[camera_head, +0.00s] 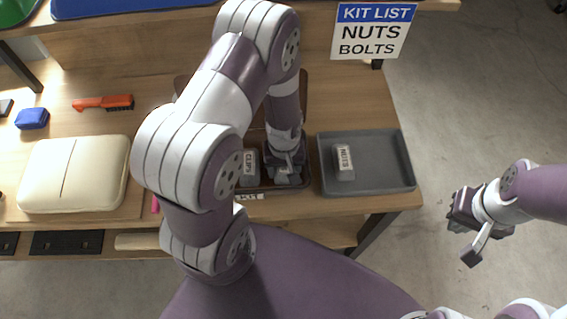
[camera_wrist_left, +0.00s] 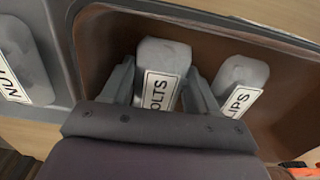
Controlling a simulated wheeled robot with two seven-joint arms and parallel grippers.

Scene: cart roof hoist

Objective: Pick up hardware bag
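In the head view my left gripper (camera_head: 286,168) reaches down into a brown-lined kit box (camera_head: 303,188) on the table. In the left wrist view its two fingers (camera_wrist_left: 160,88) stand on either side of a grey bag labelled BOLTS (camera_wrist_left: 163,60). I cannot tell whether they press on it. A bag labelled CLIPS (camera_wrist_left: 240,80) lies beside it in the same box; it also shows in the head view (camera_head: 248,165). A bag labelled NUTS (camera_head: 343,160) sits in the grey tray (camera_head: 385,172). My right gripper (camera_head: 464,230) is open and empty, off the table's right side.
A sign (camera_head: 373,32) reads KIT LIST, NUTS, BOLTS. A shelf (camera_head: 130,35) runs along the back. The floor on the right is clear.

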